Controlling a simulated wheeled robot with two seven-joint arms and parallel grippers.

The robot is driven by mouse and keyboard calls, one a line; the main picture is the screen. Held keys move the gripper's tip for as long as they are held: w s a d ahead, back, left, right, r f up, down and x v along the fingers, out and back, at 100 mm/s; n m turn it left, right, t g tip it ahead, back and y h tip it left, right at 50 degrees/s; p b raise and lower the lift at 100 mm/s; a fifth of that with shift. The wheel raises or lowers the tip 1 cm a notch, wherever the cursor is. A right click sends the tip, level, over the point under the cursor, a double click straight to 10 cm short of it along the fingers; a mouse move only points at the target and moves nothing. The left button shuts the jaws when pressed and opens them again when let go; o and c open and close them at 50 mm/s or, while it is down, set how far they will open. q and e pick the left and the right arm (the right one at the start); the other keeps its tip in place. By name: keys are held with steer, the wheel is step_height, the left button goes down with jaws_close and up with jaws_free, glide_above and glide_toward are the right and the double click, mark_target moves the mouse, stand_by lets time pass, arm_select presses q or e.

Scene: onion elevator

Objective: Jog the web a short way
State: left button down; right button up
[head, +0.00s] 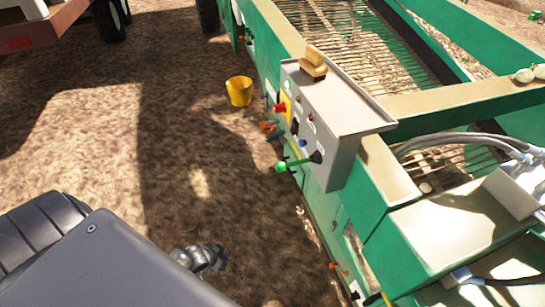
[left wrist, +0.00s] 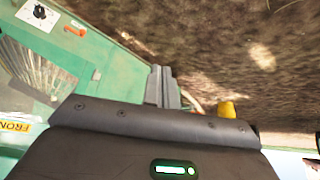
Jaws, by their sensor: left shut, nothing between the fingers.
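The web (head: 345,45), a bed of parallel rods with straw-coloured trash on it, runs up the green machine at the top. A grey control box (head: 335,115) is mounted on the machine's near side. Its face carries red, green and blue buttons, dark knobs and a lever with a green knob (head: 281,167). My left gripper (head: 212,258) is low over the soil, left of and below the box, clear of it. It is shut and empty. Its fingers (left wrist: 163,88) show beside the green side panel in the left wrist view. My right gripper is not in view.
A yellow bucket (head: 239,91) stands on the soil beside the machine. A tan block (head: 313,62) sits on the box's top. Orange handles (head: 270,128) stick out below the box. Pale onions (head: 524,75) lie on the right rail. A trailer (head: 40,30) stands top left; open soil lies between.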

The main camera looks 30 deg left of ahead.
arm_select(q)
steer(key=w+a+r+m+t+h+p, duration=0.1)
steer(key=w+r, duration=0.4)
steer(key=r, duration=0.4)
steer(key=w+r+t+h+p, duration=0.1)
steer(key=w+r, duration=0.4)
steer(key=r, duration=0.4)
steer(key=w+a+r+m+t, duration=0.1)
steer(key=w+r+t, duration=0.1)
steer(key=w+r, duration=0.5)
steer(key=s+d+r+m+h+p, duration=0.1)
steer(key=s+d+r+m, duration=0.1)
steer(key=r, duration=0.7)
steer(key=s+d+r+m+h+p, duration=0.1)
steer(key=d+r, duration=0.2)
steer(key=r, duration=0.5)
steer(key=s+d+r+m+h, duration=0.1)
steer(key=s+d+r+m, duration=0.1)
steer(key=r, duration=0.7)
steer(key=shift+s+d+r+m+g+p, duration=0.3)
steer(key=shift+d+r+p, duration=0.1)
steer(key=shift+d, duration=0.4)
steer(key=s+a+f+p+x, duration=0.1)
steer(key=f+x, duration=0.1)
steer(key=x, duration=1.1)
